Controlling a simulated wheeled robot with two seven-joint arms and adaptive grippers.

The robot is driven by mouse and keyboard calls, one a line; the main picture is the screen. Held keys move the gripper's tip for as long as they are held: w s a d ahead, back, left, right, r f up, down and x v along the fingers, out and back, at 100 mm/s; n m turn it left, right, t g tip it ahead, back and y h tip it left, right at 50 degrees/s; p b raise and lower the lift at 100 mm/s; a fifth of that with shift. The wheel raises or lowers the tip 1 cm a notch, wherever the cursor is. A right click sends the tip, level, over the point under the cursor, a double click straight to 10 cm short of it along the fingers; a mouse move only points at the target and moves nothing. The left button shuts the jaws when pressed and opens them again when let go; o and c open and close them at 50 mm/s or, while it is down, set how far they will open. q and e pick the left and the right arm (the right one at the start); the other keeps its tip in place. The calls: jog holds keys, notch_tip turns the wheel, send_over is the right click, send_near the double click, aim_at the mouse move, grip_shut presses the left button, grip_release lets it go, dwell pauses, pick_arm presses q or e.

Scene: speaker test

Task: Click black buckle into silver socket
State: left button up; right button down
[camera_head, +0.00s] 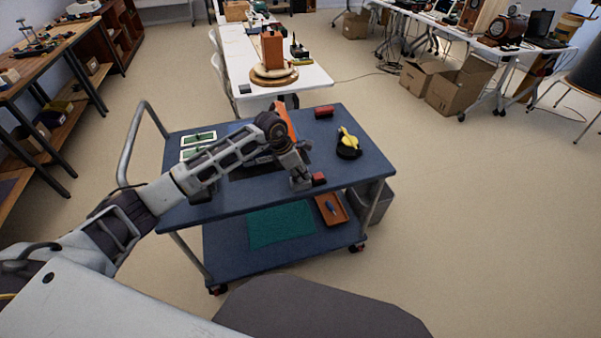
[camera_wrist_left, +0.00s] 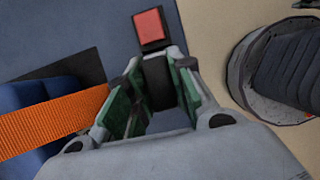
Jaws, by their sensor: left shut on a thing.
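My left gripper (camera_head: 301,183) is low over the near right part of the blue cart top. In the left wrist view its green-padded fingers (camera_wrist_left: 159,72) are shut on a black piece, which looks like the black buckle (camera_wrist_left: 158,84). Just beyond the fingertips is a red block with a dark edge (camera_wrist_left: 150,27); it also shows beside the gripper in the head view (camera_head: 319,179). I cannot tell whether it joins the held piece. I cannot make out the silver socket for certain. My right gripper is not in view.
An orange strap (camera_wrist_left: 50,124) lies left of the fingers, over a blue thing. On the cart (camera_head: 235,203) are a red item (camera_head: 324,111), a yellow and black item (camera_head: 348,142) and green-and-white pieces (camera_head: 198,138). An orange tray (camera_head: 331,209) is on the lower shelf.

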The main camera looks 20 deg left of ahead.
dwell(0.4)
pick_arm(q)
jog(key=o, duration=1)
jog(key=shift+o, duration=0.2)
jog(key=shift+r, duration=0.1)
jog(key=shift+r+p, duration=2.1)
jog(key=shift+r, duration=1.8)
jog(key=shift+d, duration=0.1)
